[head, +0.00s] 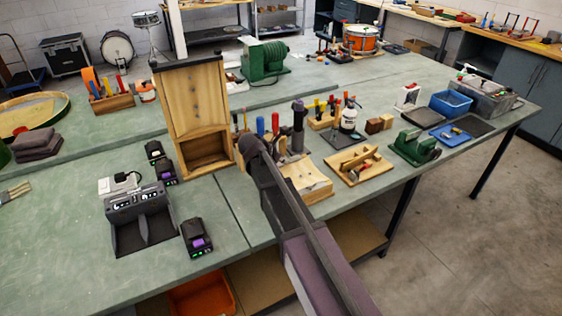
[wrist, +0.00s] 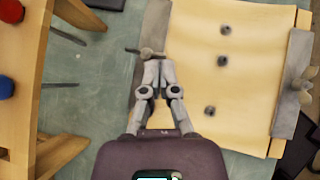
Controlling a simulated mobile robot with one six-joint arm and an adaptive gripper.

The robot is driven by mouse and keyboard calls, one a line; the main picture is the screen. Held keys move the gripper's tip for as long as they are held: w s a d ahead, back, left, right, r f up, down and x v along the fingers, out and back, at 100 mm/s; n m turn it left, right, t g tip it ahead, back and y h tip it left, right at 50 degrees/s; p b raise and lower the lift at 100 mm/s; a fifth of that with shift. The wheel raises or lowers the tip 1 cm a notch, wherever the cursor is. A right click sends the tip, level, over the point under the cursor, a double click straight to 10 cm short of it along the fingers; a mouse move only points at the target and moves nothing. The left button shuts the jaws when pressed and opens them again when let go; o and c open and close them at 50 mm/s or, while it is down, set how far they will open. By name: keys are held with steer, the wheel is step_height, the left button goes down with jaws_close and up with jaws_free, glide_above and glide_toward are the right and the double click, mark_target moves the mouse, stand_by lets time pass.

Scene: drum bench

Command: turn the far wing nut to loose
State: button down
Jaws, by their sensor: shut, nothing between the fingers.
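A second wing nut (wrist: 300,88) stands on the grey bar along the board's right edge, clear of my gripper. Which of the two is the far one is not clear from this view. In the head view the wooden fixture (head: 308,182) is partly hidden behind my arm.
A wooden stand (wrist: 50,90) is close on the left in the wrist view. In the head view a tall wooden box (head: 190,105) and screwdrivers (head: 275,125) are near my arm. Green bench top (head: 225,270) is bare at front left.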

steer(key=shift+w+a, duration=0.1)
steer(key=shift+a, duration=0.05)
steer(key=shift+w+a, duration=0.4)
steer(key=shift+a, duration=0.05)
steer(key=shift+a, duration=0.1)
stand_by(0.5)
steer(key=shift+s+a, duration=0.2)
steer(key=shift+a, duration=0.25)
steer(key=a, duration=0.1)
steer(key=s, duration=0.1)
steer(key=a, duration=0.1)
steer(key=shift+s+a+r, duration=0.15)
steer(key=shift+s+a, duration=0.1)
steer(key=shift+a, duration=0.1)
steer(key=w+a+p+v, duration=0.1)
steer(key=p+v, duration=0.6)
steer(key=v, duration=0.2)
steer(key=shift+r, duration=0.2)
